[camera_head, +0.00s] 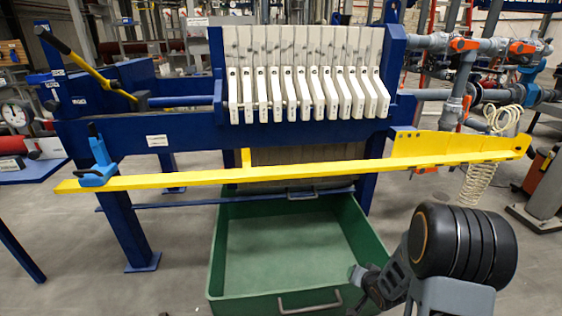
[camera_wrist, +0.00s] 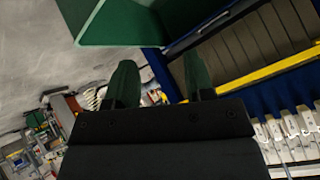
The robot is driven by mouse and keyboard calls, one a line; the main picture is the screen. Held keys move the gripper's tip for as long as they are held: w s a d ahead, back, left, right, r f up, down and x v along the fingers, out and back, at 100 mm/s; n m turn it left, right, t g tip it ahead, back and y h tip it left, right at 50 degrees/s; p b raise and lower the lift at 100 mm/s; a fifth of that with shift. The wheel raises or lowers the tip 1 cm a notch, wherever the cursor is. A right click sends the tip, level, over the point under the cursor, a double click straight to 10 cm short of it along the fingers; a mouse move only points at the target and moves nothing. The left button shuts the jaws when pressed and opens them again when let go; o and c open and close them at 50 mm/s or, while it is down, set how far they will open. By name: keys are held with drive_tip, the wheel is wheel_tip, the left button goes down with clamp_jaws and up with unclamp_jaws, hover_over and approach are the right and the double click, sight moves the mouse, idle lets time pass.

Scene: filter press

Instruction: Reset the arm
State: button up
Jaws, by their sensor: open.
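My arm shows at the lower right in the head view, folded in front of the green bin's right side. My gripper (camera_wrist: 160,85) shows in the wrist view with its two green-tipped fingers spread apart and nothing between them. In the head view the gripper end is small and partly hidden behind the arm. The filter press has a blue frame (camera_head: 190,128) and a row of white plates (camera_head: 300,85). A yellow bar (camera_head: 300,173) runs across its front, clear of my gripper.
The green bin (camera_head: 222,270) stands open and empty on the floor below the press; its edge also shows in the wrist view (camera_wrist: 120,25). A blue clamp (camera_head: 98,165) sits at the bar's left end. Pipes with orange-handled valves (camera_head: 463,45) are at the right.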

wheel_tip(320, 180, up, 16)
drive_tip(key=s+n+g+h+p, duration=0.1)
drive_tip(key=s+h+p, duration=0.1)
drive_tip(key=p, duration=0.4)
drive_tip(key=s+a+r+n+g+p, duration=0.1)
drive_tip(key=s+a+r+p, duration=0.1)
drive_tip(key=s+r, duration=0.3)
drive_tip(key=s+a+r+n+g+p, duration=0.1)
drive_tip(key=s+r+p, duration=0.4)
drive_tip(key=r, duration=0.6)
drive_tip(key=s+a+r+n+g+y+p, duration=0.1)
drive_tip(key=s+a+r+p, duration=0.3)
drive_tip(key=r, duration=0.4)
drive_tip(key=shift+s+a+n+g, duration=0.45)
drive_tip(key=shift+a+n+g, duration=0.15)
drive_tip(key=shift+a+g, duration=0.2)
drive_tip(key=shift+d, duration=0.1)
